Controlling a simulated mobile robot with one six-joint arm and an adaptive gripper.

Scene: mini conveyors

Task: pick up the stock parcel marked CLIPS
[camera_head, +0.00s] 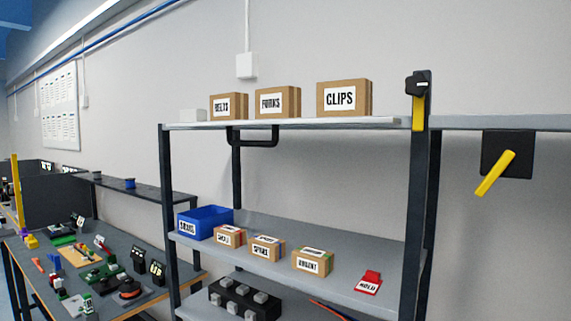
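The parcel marked CLIPS (361,98) is a brown cardboard box with a white label. It stands upright on the top shelf (385,122) of a dark-framed rack, the rightmost of three similar boxes. Its labelled front and right side show. A gap separates it from the FORKS box (292,102), and the BELTS box (238,105) stands left of that. My gripper is not in the picture.
The middle shelf (340,280) holds a blue bin (212,216), several small boxes and a red tag (371,278). A black handle (254,143) hangs under the top shelf. A rack post (414,200) with a yellow-handled device (418,108) stands right of CLIPS. A cluttered workbench is at left.

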